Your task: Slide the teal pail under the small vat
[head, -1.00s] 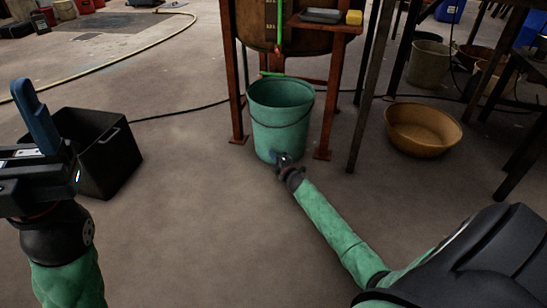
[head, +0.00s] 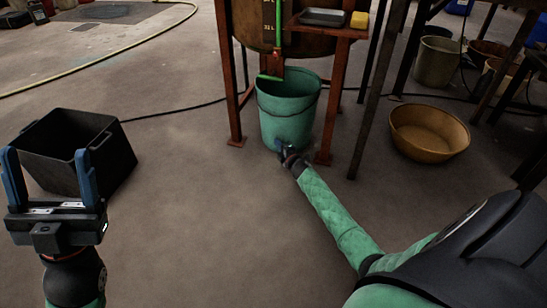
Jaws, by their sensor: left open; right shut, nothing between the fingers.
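The teal pail (head: 287,108) stands upright on the floor at the front of the small vat (head: 252,30), between the rusty legs of its stand. The pail's mouth is open to view, and its back part lies beneath the vat's outlet. My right gripper (head: 281,146) is shut and empty, low against the pail's front; its fingertips are small and partly hidden, and it seems to touch the wall. My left gripper (head: 48,178) is open and empty at the far left, fingers upward, away from the pail.
A black crate (head: 112,170) stands behind my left gripper. An orange basin (head: 428,133) lies right of the stand. A shelf (head: 330,31) on the stand holds a dark tray (head: 323,17) and a yellow block (head: 359,20). A hose crosses the back left floor.

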